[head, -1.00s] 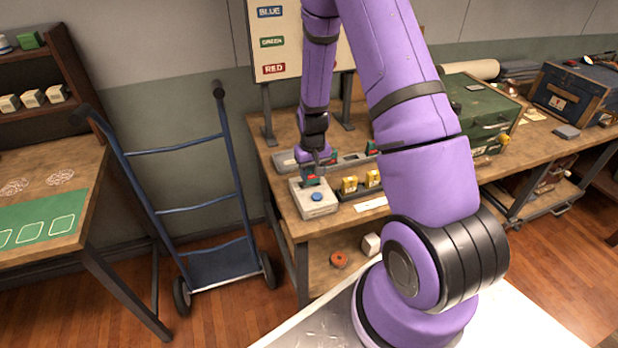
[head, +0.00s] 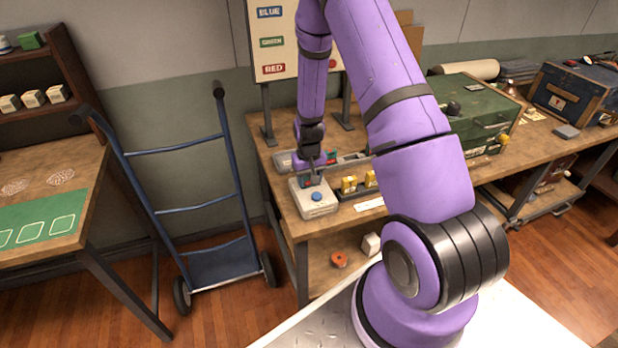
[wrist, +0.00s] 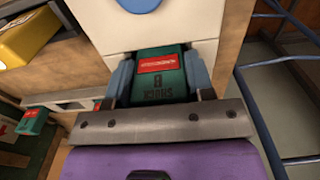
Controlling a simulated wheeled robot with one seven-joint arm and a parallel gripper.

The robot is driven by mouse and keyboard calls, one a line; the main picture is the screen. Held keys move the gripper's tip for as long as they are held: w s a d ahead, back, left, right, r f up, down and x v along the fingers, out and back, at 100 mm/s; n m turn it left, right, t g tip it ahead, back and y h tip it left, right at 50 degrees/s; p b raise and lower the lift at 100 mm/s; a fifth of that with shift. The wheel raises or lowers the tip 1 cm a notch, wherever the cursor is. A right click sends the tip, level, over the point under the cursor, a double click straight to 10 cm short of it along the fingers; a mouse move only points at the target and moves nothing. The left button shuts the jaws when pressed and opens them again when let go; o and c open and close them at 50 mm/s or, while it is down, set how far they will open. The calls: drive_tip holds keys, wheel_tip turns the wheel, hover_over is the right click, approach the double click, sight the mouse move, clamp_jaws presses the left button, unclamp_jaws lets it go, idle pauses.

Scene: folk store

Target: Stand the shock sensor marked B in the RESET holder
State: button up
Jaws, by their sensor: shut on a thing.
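My gripper (wrist: 160,88) is shut on a green shock sensor (wrist: 163,75) with a red label and dark, upside-down lettering; the single letter on it is hard to read. One finger lies on each side of it. The sensor is at the near edge of a pale box with a blue button (wrist: 138,3), which also shows in the head view (head: 318,208) at the bench's left end. In the head view my gripper (head: 309,180) is over the back of this box. The sensor's lower end is hidden, so I cannot tell how deep it sits.
Yellow blocks (head: 349,185) stand just right of the box. Another green sensor (wrist: 31,121) with a red label shows at left in the wrist view. A grey tray (head: 285,160) lies behind the box. A blue hand truck (head: 190,206) stands left of the bench.

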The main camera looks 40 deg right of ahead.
drive_tip(key=shift+s+f, duration=0.15)
drive_tip(key=shift+f, duration=0.15)
